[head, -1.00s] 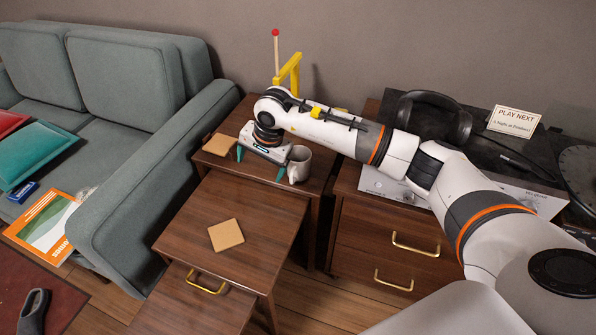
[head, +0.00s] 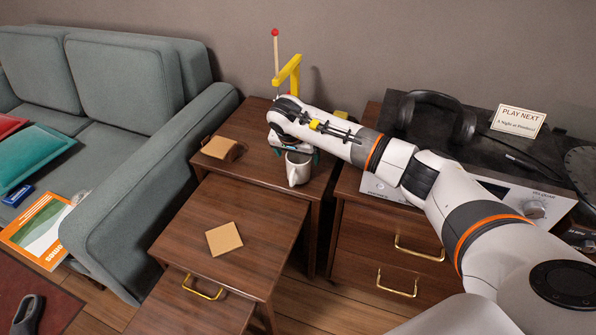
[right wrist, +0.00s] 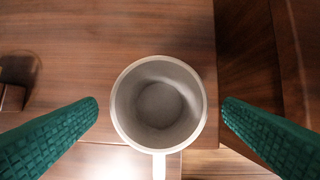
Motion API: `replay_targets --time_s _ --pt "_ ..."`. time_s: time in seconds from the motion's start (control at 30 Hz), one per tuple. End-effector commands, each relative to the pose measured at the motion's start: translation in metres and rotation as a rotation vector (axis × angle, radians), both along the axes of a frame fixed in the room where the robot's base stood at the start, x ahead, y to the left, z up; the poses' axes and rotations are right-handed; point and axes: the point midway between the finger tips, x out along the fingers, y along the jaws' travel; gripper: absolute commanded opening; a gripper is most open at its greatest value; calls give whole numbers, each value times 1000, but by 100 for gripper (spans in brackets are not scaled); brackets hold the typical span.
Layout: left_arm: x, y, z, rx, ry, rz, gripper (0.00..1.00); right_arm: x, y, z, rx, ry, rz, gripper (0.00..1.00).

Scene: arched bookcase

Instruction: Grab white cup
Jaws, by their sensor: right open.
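The white cup (head: 298,168) stands upright on the upper wooden side table (head: 262,184), near its front right edge. In the right wrist view the cup (right wrist: 158,104) is seen from above, empty, with its handle toward the bottom of the picture. My right gripper (head: 294,156) is over the cup. In the right wrist view its green fingers (right wrist: 160,106) are open, one on each side of the cup, with a gap on both sides. My left gripper is not in view.
A tan-topped brown block (head: 222,148) sits on the table left of the cup. A tan square (head: 224,238) lies on the lower table. A yellow stand (head: 287,76) and a red-tipped stick (head: 276,62) rise behind. A grey sofa (head: 150,175) stands left, a drawer cabinet (head: 380,250) right.

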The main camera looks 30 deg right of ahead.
Motion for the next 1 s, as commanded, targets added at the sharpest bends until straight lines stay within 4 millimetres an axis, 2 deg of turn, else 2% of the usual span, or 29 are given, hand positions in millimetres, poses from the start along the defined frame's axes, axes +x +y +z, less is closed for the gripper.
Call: replay_targets --time_s 0.03,0.13,0.43,0.77,1.0 --pt "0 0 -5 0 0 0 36 2 -1 -10 2 1 -1 90" --pt "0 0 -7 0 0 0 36 5 -4 -19 2 1 -1 90" --pt "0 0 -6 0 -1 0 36 7 -6 -22 1 -1 1 90" --pt "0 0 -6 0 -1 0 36 6 -6 -22 1 -1 1 36" --pt "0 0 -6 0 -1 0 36 7 -6 -18 1 -3 1 36"
